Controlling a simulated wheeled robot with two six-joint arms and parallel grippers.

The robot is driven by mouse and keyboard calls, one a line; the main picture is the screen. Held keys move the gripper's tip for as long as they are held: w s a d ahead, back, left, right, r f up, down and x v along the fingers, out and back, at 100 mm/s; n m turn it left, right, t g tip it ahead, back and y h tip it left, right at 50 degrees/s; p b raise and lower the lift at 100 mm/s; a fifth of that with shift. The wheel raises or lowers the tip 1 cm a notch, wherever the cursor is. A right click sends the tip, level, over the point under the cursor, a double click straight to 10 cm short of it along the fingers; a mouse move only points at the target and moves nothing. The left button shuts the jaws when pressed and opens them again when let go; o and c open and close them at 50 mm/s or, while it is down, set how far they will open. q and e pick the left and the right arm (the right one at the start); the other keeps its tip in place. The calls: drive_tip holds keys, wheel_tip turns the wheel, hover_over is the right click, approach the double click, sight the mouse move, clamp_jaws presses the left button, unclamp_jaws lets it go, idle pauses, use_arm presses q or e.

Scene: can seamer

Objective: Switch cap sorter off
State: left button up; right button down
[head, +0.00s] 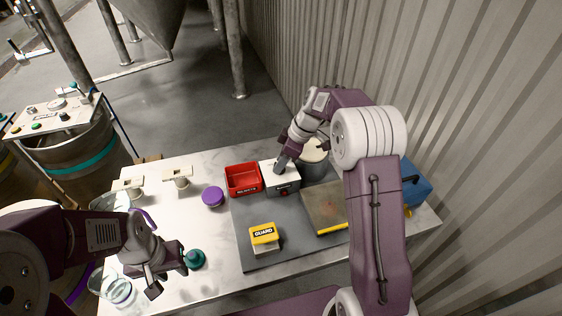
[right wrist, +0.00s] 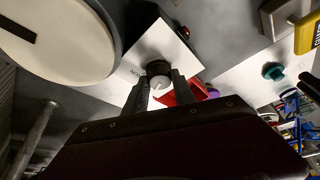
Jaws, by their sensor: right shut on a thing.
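A box with a white top and a dark front with a red button (head: 283,179) stands at the back of the grey mat. In the right wrist view its white panel (right wrist: 150,48) carries a dark round knob with a pale end (right wrist: 272,71). My right gripper (head: 281,164) points down at the box top. In the right wrist view its two fingers (right wrist: 160,88) are shut on the knob, one on each side. A white-lidded drum (head: 315,152) stands just behind the box. My left gripper (head: 168,278) is open and empty above the table's front left, near a teal round piece (head: 194,259).
A red bin (head: 243,178) touches or nearly touches the box's left. A yellow guard block (head: 264,234), a yellow-edged tray (head: 326,207) and a blue box (head: 415,184) stand nearby. A purple round piece (head: 213,196) and glass jars (head: 119,292) are further left.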

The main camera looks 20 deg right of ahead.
use_arm(q)
drive_tip(key=shift+r, duration=0.35)
use_arm(e)
drive_tip(key=shift+n+g, duration=0.3)
drive_tip(key=shift+n, duration=0.5)
use_arm(q)
drive_tip(key=shift+p, duration=0.3)
use_arm(e)
drive_tip(key=c, duration=1)
unclamp_jaws()
drive_tip(key=shift+c, duration=0.2)
use_arm(q)
drive_tip(key=shift+r+p, duration=0.85)
use_arm(e)
drive_tip(key=v, duration=0.9)
drive_tip(key=shift+d, duration=0.1)
